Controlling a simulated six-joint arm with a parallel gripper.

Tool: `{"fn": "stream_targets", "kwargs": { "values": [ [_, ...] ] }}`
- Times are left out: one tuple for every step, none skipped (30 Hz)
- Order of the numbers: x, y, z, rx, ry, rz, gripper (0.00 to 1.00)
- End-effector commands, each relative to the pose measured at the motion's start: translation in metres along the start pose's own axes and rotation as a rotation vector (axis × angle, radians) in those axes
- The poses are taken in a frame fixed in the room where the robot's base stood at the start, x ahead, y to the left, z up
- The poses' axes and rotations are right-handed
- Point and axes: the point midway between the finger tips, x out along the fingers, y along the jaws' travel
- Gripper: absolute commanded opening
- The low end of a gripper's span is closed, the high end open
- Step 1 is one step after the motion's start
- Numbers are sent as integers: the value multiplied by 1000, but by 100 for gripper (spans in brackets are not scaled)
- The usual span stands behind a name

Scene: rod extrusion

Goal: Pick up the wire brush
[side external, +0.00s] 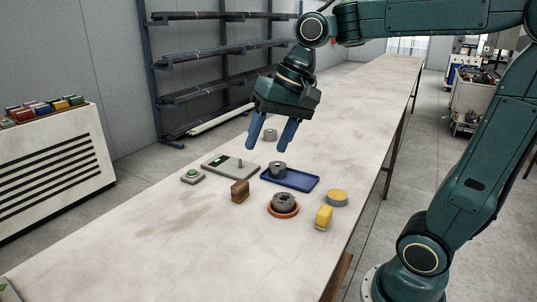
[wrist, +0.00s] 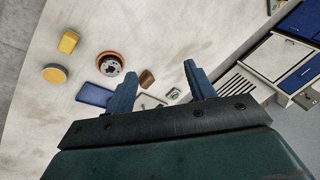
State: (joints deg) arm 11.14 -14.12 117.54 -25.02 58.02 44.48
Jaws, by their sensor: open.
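The wire brush appears to be the small brown wooden block (side external: 240,191) standing on the table, left of an orange dish; its bristles cannot be made out. In the wrist view the brown block (wrist: 147,78) shows between the fingers, nearer the left one. My gripper (side external: 268,146) is open and empty, its blue fingers apart and pointing down. It hangs above the table, well clear of the block, which lies nearer the side camera. The wrist view also shows both fingers (wrist: 161,68).
Around the block are the orange dish (side external: 296,211) with a dark grey ring, a blue tray (side external: 305,184) with a grey cylinder, a grey plate (side external: 218,161) with an upright pin, a green button box (side external: 191,176), a yellow block (side external: 323,217) and a yellow-topped disc (side external: 337,198).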

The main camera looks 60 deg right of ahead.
Motion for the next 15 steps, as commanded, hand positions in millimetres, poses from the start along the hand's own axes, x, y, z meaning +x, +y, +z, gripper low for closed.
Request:
{"fn": "stream_targets", "kwargs": {
  "values": [
    [4, -2, -12, 47, -21, 1, 55],
    [5, -4, -18, 74, -30, -1, 55],
    [7, -6, -25, 111, -44, -2, 55],
    [9, -7, -31, 138, -55, -2, 55],
    [11, -8, -37, 166, -66, -1, 55],
    [14, -9, -45, 203, -81, 0, 55],
    [16, -10, -51, 230, -91, 1, 55],
    [18, -10, -56, 257, -101, 2, 55],
    [21, -10, -64, 295, -114, 4, 55],
    [24, -10, -70, 321, -125, 6, 55],
    [26, -9, -76, 349, -136, 10, 55],
    [30, -8, -83, 385, -149, 13, 55],
    [33, -7, -89, 412, -159, 15, 55],
    [36, -6, -95, 439, -168, 18, 55],
    [40, -4, -102, 474, -181, 24, 55]
  ]
}}
